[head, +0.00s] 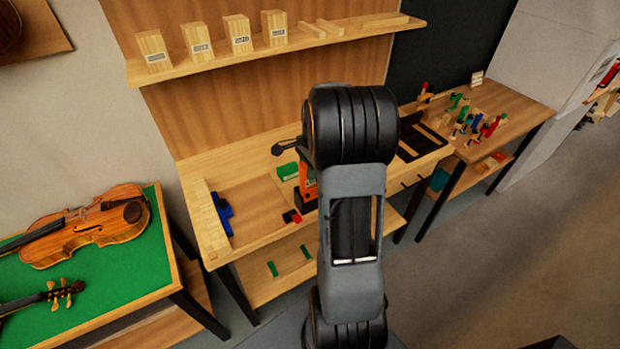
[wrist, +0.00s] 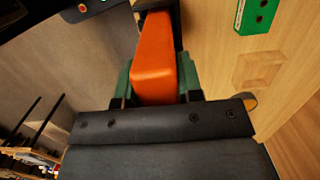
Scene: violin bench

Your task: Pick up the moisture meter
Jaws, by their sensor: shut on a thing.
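The moisture meter, an orange body with dark parts, sits between the two green finger pads of my gripper (wrist: 156,88) in the wrist view. The pads press on both sides of the orange body (wrist: 154,60), so my gripper is shut on it. In the head view only part of the orange meter (head: 308,188) shows beside my arm, over the workbench. My arm hides the rest of it and most of my gripper there. I cannot tell whether the meter touches the bench.
A green block (head: 288,171) lies on the workbench close to the meter, and a small red piece (head: 291,216) is in front. A blue tool (head: 222,213) lies at the bench's left. A shelf (head: 290,45) with wooden blocks hangs above. A violin (head: 90,232) lies on the green table at left.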

